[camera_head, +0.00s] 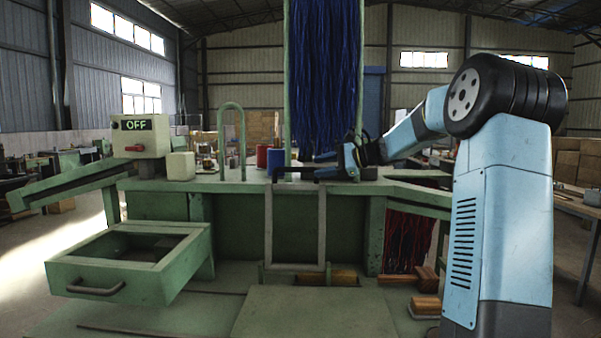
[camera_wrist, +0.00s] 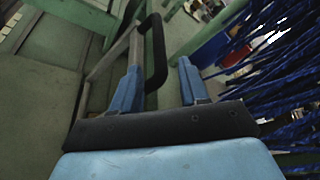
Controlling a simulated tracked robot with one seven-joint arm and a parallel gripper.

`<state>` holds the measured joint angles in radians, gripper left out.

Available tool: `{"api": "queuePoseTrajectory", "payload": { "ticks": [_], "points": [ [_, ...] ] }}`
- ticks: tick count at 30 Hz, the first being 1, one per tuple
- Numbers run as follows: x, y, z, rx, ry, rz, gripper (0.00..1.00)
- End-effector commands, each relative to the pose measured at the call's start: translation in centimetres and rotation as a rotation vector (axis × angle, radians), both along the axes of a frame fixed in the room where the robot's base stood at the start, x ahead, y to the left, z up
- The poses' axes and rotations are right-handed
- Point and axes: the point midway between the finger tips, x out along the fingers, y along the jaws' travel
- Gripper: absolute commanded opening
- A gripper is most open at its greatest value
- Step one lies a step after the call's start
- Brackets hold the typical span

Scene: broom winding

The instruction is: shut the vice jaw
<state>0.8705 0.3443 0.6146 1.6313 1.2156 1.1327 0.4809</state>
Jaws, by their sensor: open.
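A grey rectangular frame (camera_head: 322,225) stands upright at the front of the green bench, with a black handle (camera_head: 305,172) at its top. It seems to be the vice jaw, but I cannot be sure. My gripper (camera_head: 340,160) is at the right part of the handle, below the hanging blue bristles. In the wrist view my gripper (camera_wrist: 157,78) is open, and the black handle (camera_wrist: 156,50) shows between its two blue fingers, nearer the left one. I cannot tell whether a finger touches it. The frame's grey bar (camera_wrist: 125,55) runs away on the left.
Blue bristles (camera_head: 325,75) hang close beside my gripper. A green hoop (camera_head: 231,140), a red can (camera_head: 261,156) and a control box reading OFF (camera_head: 140,135) stand on the bench (camera_head: 235,205). A drawer (camera_head: 120,275) is pulled out at left. Red bristles (camera_head: 405,240) hang at right.

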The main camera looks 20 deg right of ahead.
Motion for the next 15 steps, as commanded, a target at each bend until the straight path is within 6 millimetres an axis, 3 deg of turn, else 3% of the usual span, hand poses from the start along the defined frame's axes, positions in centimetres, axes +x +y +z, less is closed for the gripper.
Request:
{"api": "queuePoseTrajectory", "payload": {
  "ticks": [6,15],
  "points": [
    [2.0,3.1,-1.1,0.0,0.001,0.003,0.44],
    [3.7,5.5,-1.8,-0.001,0.0,0.001,0.44]
  ]
}}
